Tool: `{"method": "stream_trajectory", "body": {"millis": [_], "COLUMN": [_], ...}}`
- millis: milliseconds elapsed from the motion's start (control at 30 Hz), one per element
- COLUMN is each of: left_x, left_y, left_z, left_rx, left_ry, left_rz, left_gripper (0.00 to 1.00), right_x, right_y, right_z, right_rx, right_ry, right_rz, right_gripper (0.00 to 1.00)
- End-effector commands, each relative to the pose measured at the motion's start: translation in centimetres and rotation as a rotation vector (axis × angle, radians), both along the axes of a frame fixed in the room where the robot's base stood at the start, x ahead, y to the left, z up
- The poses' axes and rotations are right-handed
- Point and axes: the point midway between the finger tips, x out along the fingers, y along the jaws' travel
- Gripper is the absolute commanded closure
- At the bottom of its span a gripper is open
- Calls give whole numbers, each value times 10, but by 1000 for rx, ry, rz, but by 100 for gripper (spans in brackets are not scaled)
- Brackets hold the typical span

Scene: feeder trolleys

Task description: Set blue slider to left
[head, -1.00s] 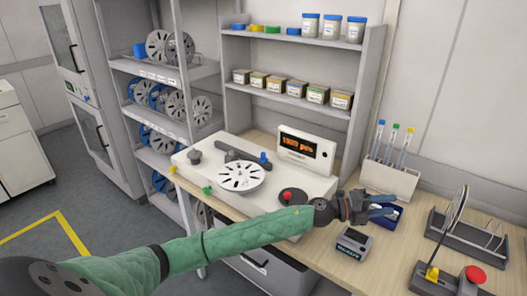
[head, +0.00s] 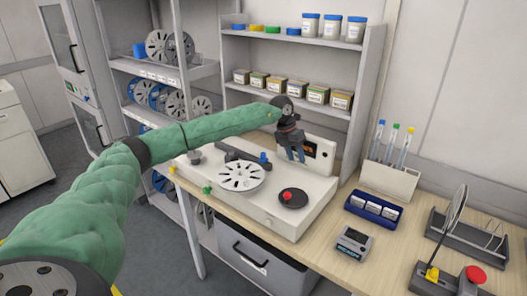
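The blue slider (head: 264,157) is a small blue knob at the right end of a dark rail on top of the white feeder machine (head: 262,208). My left gripper (head: 296,160) hangs to the right of the blue slider, in front of the machine's display (head: 318,160), fingers pointing down. Its two blue-grey fingers are apart with nothing seen between them. It appears apart from the slider and partly hides the display. My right gripper is not in view.
The machine also carries a slotted white disc (head: 241,177), a red knob on a black dial (head: 292,197) and a grey knob (head: 194,157). A blue tray (head: 373,209), a small grey meter (head: 354,243) and a tube rack (head: 388,180) stand to the right. Shelves rise behind.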

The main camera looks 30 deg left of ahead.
Motion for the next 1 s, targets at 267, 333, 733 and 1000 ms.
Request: {"method": "stream_trajectory", "body": {"millis": [267,333,733,1000], "left_x": [-6,-8,-9,-9], "left_y": [121,132,138,138], "left_z": [49,54,28,-5], "left_rx": [268,293,306,305], "left_ry": [102,115,125,123], "left_rz": [112,124,131,130], "left_gripper": [60,60,60,60], "right_x": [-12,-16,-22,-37], "right_y": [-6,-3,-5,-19], "right_z": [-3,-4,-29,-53], "right_rx": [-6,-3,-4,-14], "right_ry": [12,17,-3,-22], "right_rz": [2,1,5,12], "right_gripper": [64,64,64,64]}}
